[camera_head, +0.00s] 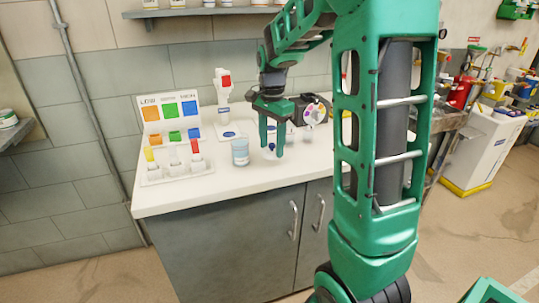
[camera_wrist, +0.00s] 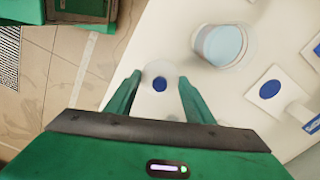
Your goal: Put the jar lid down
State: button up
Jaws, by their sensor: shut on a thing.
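My gripper (camera_head: 271,145) points down over the white counter (camera_head: 213,187). Its two green fingers (camera_wrist: 159,84) stand on either side of the jar lid (camera_wrist: 152,72), a pale, clear disc with a dark blue knob, and are shut on it. In the head view, the lid (camera_head: 271,155) shows small between and below the fingertips, close to the counter. I cannot tell whether it touches the counter. The jar (camera_head: 240,153), clear with pale blue contents, stands upright and open just left of my gripper; it also shows in the wrist view (camera_wrist: 222,45).
A display stand (camera_head: 170,117) with colour squares and several strips is at the counter's left. Behind the jar, a white device (camera_head: 223,88) stands near a pad with a blue oval (camera_head: 229,134). The counter's front is bare.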

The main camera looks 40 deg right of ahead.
aim_at(272, 148)
jog(key=shift+f, duration=1.95)
jog(key=shift+f, duration=0.1)
jog(key=o, duration=1)
